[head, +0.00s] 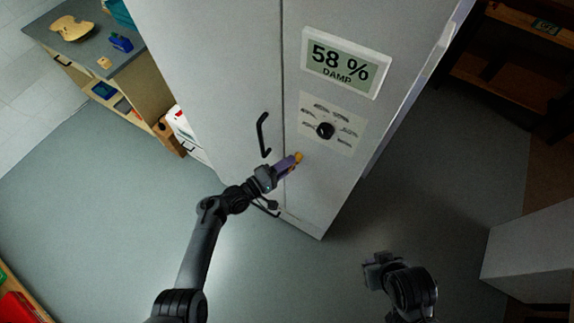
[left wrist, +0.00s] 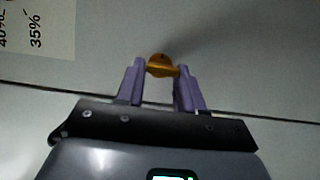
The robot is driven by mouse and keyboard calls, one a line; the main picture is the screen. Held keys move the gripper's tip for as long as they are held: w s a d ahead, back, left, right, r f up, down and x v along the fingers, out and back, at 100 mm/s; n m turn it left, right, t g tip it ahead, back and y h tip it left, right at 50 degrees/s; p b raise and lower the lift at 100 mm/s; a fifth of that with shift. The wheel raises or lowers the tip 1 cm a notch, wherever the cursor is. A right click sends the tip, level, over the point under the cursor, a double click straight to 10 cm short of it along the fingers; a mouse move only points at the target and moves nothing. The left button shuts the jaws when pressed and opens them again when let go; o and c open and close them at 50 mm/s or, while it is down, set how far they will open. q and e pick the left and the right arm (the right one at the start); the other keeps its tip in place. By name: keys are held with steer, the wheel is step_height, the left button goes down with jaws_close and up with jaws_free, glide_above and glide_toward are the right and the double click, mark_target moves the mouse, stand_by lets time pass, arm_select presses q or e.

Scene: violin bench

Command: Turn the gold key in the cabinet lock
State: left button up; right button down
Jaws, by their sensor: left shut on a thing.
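The gold key (left wrist: 162,66) sits at the front of the tall grey cabinet (head: 225,75). Its head is between the purple fingertips of my left gripper (left wrist: 161,72), which is shut on it. In the head view the left gripper (head: 296,160) reaches the cabinet front below the dial, and a bit of the gold key (head: 299,156) shows at the fingertips. The lock itself is hidden behind the key and fingers. My right gripper (head: 376,270) is low in the head view, away from the cabinet; its fingers are not clear.
A black door handle (head: 262,134) is just left of my left gripper. A workbench (head: 88,45) stands at the far left. Open floor (head: 110,200) lies in front.

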arm_select(q)
steer(key=o, duration=1)
steer(key=shift+a, duration=0.1)
